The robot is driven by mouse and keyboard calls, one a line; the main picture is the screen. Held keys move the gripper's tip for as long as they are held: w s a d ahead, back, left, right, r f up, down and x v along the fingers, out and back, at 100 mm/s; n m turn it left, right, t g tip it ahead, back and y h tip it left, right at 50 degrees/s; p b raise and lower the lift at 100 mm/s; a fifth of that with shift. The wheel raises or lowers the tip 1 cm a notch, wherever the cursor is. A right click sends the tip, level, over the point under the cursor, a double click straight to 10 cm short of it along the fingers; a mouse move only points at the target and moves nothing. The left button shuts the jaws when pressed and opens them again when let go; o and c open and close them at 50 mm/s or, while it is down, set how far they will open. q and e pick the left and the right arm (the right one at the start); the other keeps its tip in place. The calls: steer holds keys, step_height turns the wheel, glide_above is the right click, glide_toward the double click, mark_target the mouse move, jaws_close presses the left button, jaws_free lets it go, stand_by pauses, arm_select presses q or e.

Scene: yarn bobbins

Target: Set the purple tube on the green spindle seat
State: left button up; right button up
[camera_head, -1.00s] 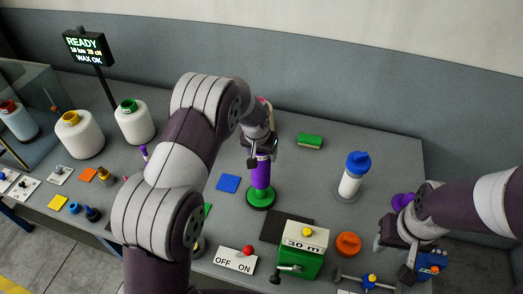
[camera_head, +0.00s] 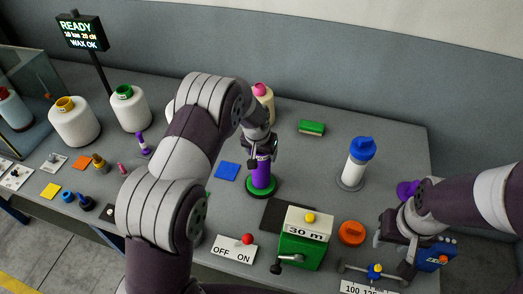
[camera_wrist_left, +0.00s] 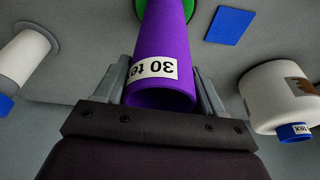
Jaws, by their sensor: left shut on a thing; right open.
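The purple tube (camera_head: 261,176) stands upright at the green spindle seat (camera_head: 263,187), a round green base on the table. My left gripper (camera_head: 262,147) is shut on the tube's upper part. In the left wrist view the tube (camera_wrist_left: 160,50) lies between the two fingers (camera_wrist_left: 162,90), with a "30 tex" label facing the camera, and its far end meets the green seat (camera_wrist_left: 190,8). I cannot tell whether the tube is fully down on the seat. My right gripper (camera_head: 392,232) is open, at the right side of the table.
A green "30 m" counter box (camera_head: 303,245), an OFF/ON switch plate (camera_head: 235,248) and an orange knob (camera_head: 352,233) stand in front. A white bobbin with a blue top (camera_head: 357,162) stands to the right. A blue square (camera_head: 227,171) lies left of the seat.

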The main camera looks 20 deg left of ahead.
arm_select(q)
steer(key=shift+f, duration=0.2)
stand_by(0.3)
steer(key=o, duration=1.4)
steer(key=b+v, duration=0.3)
steer(key=v, duration=0.9)
steer(key=shift+r, duration=0.35)
steer(key=shift+s, duration=0.1)
steer(key=s+a+f+g, duration=0.1)
steer(key=s, duration=1)
steer(key=s+a+f+n, duration=0.1)
steer(key=s, duration=1)
steer(key=shift+s+f+g, duration=0.35)
steer(key=shift+f+g, duration=0.05)
